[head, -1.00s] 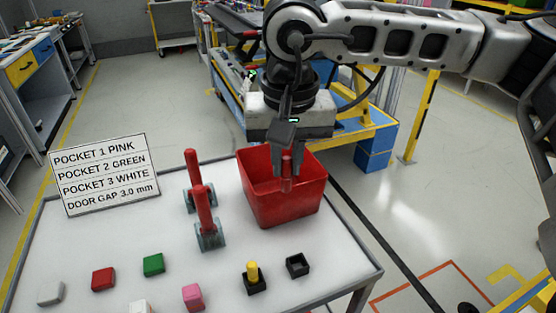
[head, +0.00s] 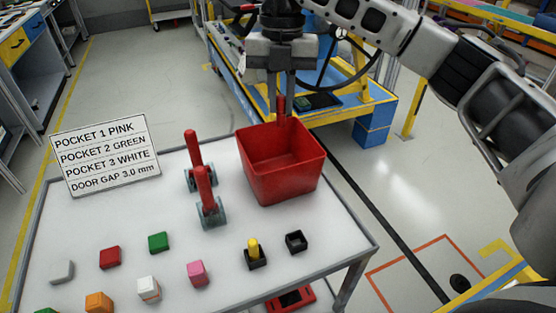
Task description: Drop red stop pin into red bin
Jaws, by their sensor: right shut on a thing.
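The red bin (head: 285,178) stands at the back right of the white table. My right gripper (head: 282,98) is above the bin's back part, pointing down. It is shut on the red stop pin (head: 281,106), which hangs upright between the fingers. The pin's lower end is hard to tell apart from the bin's red wall behind it. My left gripper is not in view.
Several coloured blocks, a yellow peg in a black socket (head: 254,252) and an empty black socket (head: 296,242) lie in front. A sign (head: 106,155) stands at the back left of the table (head: 330,225).

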